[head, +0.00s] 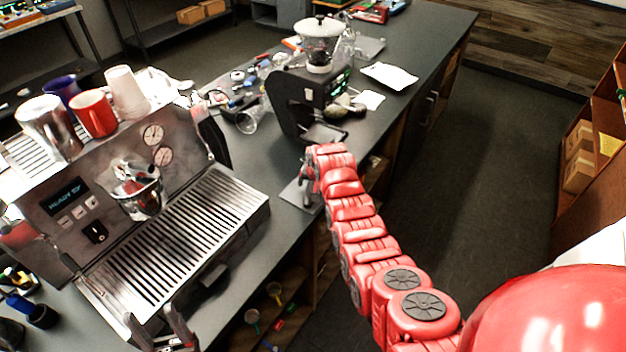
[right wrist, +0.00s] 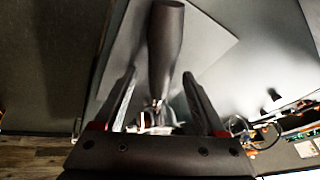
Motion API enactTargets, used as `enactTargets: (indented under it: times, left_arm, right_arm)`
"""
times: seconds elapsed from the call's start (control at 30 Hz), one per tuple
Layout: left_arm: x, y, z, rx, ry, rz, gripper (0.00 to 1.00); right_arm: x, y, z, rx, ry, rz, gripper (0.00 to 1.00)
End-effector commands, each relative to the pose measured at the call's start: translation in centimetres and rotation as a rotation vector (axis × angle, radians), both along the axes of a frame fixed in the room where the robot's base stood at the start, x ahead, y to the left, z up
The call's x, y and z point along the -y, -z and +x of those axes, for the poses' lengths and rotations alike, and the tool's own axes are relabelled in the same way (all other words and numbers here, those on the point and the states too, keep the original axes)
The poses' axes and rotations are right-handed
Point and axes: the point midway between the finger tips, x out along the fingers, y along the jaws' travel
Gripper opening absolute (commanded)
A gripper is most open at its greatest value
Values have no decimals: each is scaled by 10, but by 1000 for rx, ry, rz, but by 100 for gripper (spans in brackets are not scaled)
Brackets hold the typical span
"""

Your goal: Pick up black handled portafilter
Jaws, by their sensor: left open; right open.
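The black handled portafilter (right wrist: 166,45) lies on a light grey mat in the right wrist view. Its black handle points away from the wrist and its metal part sits between the finger bases. My right gripper (right wrist: 158,76) is open, with one finger on each side of the portafilter and gaps visible beside the handle. In the head view my right gripper (head: 309,183) is over the counter edge, where it and the arm hide most of the portafilter. My left gripper (head: 160,325) is open and empty at the bottom, by the espresso machine's front.
The espresso machine (head: 190,235) with cups on top fills the left. A black grinder (head: 290,100) stands behind my right gripper. Loose tools and a clear glass (head: 247,122) lie beside it. The grey mat (head: 296,196) is near the counter edge; open floor lies right.

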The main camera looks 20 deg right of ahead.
Motion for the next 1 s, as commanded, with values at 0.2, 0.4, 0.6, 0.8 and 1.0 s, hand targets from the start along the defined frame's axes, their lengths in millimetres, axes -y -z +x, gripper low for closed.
enactTargets:
  times: [0.2,0.4,0.6,0.8,1.0]
  left_arm:
    - [0,-1,0,0,0,0,58]
    - [0,-1,0,0,0,0,58]
    - [0,-1,0,0,0,0,58]
    - [0,-1,0,0,0,0,58]
    - [0,-1,0,0,0,0,58]
  right_arm:
    - [0,0,0,0,0,0,62]
    - [0,-1,0,0,0,0,26]
    - [0,0,0,0,0,0,0]
    - [0,0,0,0,0,0,0]
    - [0,-1,0,-1,0,0,0]
